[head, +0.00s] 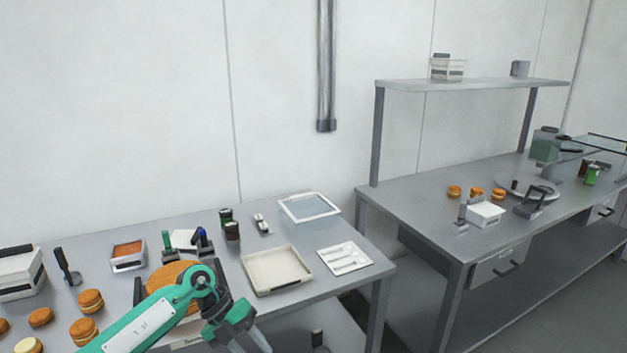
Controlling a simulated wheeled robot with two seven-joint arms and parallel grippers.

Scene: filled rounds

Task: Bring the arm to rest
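My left arm, teal and white, comes in from the lower left over the near table (330,285). Its wrist bends down, and my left gripper (240,338) is at the bottom edge, in front of the table's tray. The fingers are partly cut off, so I cannot tell whether they are open or shut. Nothing can be seen held in it. My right gripper is out of view. A round orange-brown board (165,275) lies partly hidden behind the arm.
A shallow cream tray (250,270), a white card with utensils (345,258) and a white-rimmed clear tray (310,207) lie right of the arm. Filled rounds (90,300), dark jars (232,231) and a box of orange filling (128,262) stand around. A second table (400,200) is at right.

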